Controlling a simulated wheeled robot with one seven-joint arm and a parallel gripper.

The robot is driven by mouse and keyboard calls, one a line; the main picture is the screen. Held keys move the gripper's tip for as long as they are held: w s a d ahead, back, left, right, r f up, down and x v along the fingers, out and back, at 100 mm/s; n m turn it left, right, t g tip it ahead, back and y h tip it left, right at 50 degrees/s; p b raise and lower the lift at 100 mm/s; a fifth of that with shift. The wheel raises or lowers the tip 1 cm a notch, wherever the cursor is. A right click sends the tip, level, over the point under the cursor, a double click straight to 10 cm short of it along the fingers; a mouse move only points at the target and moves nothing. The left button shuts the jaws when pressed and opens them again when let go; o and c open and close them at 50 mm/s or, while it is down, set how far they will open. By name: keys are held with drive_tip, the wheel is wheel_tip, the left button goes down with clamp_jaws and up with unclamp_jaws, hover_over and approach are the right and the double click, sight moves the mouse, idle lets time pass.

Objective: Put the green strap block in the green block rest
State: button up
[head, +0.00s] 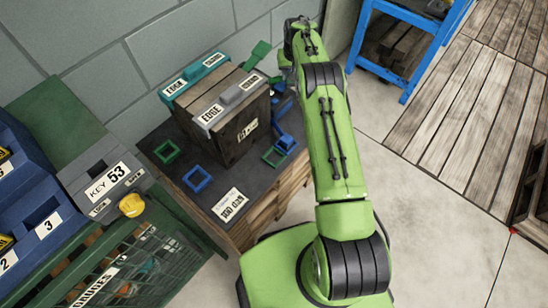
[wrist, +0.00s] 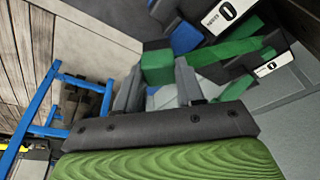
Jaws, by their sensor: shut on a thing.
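In the wrist view my gripper (wrist: 158,84) is shut on the green strap block (wrist: 157,66), which sits between its fingertips. In the head view my gripper is mostly hidden behind my arm, beyond the dark table. A dark green piece (head: 261,50) shows beside my arm there and appears to be part of the held block. A square green frame (head: 166,152), which looks like the green block rest, lies on the table's back-left part.
A wooden crate (head: 222,132) with EDGE-labelled tops stands on the table (head: 158,180). A blue frame (head: 197,180) and a white label card (head: 229,204) lie in front. Bins (head: 95,180) stand at left. A blue metal stand (head: 402,65) is at back right.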

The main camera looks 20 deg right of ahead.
wheel_tip(320, 180, up, 19)
drive_tip(key=p, duration=1.5)
drive_tip(key=shift+p, duration=0.4)
drive_tip(key=shift+w+f, duration=0.1)
drive_tip(key=shift+f, duration=0.1)
